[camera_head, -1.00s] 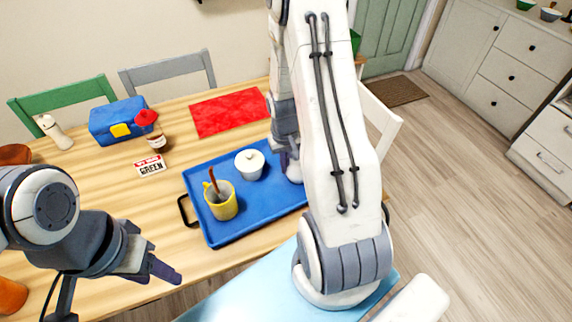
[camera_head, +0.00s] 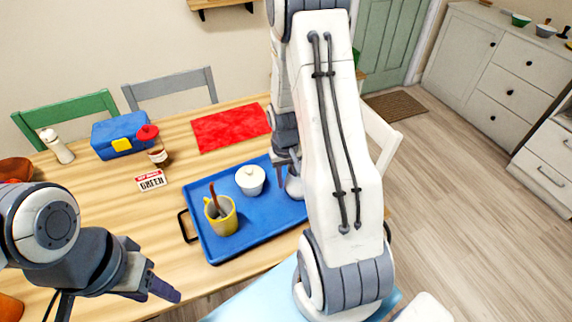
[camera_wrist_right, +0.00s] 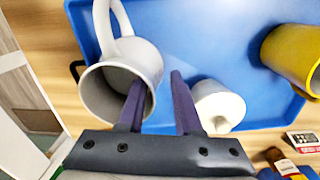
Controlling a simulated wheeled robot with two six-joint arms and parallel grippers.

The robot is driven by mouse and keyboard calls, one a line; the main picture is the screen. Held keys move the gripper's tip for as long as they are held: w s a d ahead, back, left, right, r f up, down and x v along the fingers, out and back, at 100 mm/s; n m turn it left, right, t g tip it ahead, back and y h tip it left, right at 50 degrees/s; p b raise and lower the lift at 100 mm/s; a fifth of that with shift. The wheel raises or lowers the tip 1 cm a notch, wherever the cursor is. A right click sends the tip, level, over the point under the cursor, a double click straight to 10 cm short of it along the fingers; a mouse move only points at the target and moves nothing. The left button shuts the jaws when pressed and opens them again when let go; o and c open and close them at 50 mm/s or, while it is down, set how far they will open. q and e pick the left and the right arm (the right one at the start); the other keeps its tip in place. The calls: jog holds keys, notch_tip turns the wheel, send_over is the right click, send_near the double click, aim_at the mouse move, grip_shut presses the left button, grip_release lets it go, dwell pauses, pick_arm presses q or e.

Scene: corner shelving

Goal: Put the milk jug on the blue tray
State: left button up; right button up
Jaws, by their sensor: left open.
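The milk jug is the pale grey-white jug (camera_wrist_right: 150,65) with a loop handle in the right wrist view. In the head view the jug (camera_head: 293,187) is partly hidden by my right arm. It stands upright on the blue tray (camera_head: 232,245), near the tray's right part. My right gripper (camera_wrist_right: 160,95) is open at the jug's rim. One finger overlaps the jug's mouth and the other is outside its wall, with a gap between them. My left gripper (camera_head: 160,288) is open and empty, left of the tray's near edge.
The tray also holds a yellow mug (camera_head: 222,222) with a spoon and a white lidded bowl (camera_head: 250,180). The bowl is close to my right gripper's outer finger. A sign (camera_head: 151,180), a bottle (camera_head: 154,150), a blue box (camera_head: 121,136) and a red mat (camera_head: 230,128) lie farther back.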

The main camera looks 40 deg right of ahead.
notch_tip(320, 180, up, 11)
jog(key=s+a+r+n, duration=0.2)
jog(key=a+r+n, duration=0.1)
jog(key=a, duration=0.6)
jog(key=s+a+r+n, duration=0.1)
jog(key=a+r+n, duration=0.1)
jog(key=a, duration=0.7)
jog(key=s+a+r+n, duration=0.1)
jog(key=s+a+n, duration=0.2)
jog(key=s+a, duration=0.2)
jog(key=s+a+r+n+y, duration=0.1)
jog(key=s+a+n, duration=0.2)
jog(key=s, duration=0.6)
jog(key=shift+s+a+r, duration=0.15)
jog(key=shift+a+r, duration=0.2)
jog(key=shift+a, duration=0.65)
